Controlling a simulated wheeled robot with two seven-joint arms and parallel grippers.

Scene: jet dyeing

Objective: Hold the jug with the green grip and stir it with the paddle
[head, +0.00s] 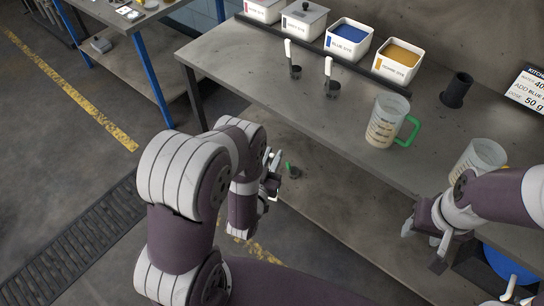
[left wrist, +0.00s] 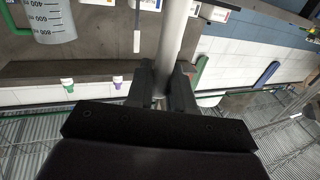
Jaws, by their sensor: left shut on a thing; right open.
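The jug with the green grip (head: 384,124) stands upright on the grey bench, its grip to the right. It also shows at the upper left of the left wrist view (left wrist: 54,22). My left gripper (head: 276,170) is in front of the bench edge, left of the jug and apart from it. In the left wrist view it is shut on a pale grey rod, seemingly the paddle (left wrist: 173,40); its far end is out of frame. My right gripper (head: 424,245) is open and empty at the lower right, in front of the bench.
A second jug (head: 476,157) stands to the right, partly behind my right arm. A dark upright cylinder (head: 456,91) stands behind the jugs. Two white-handled scoops (head: 328,72) and several dye bins (head: 397,62) are at the back left. The bench's front left is bare.

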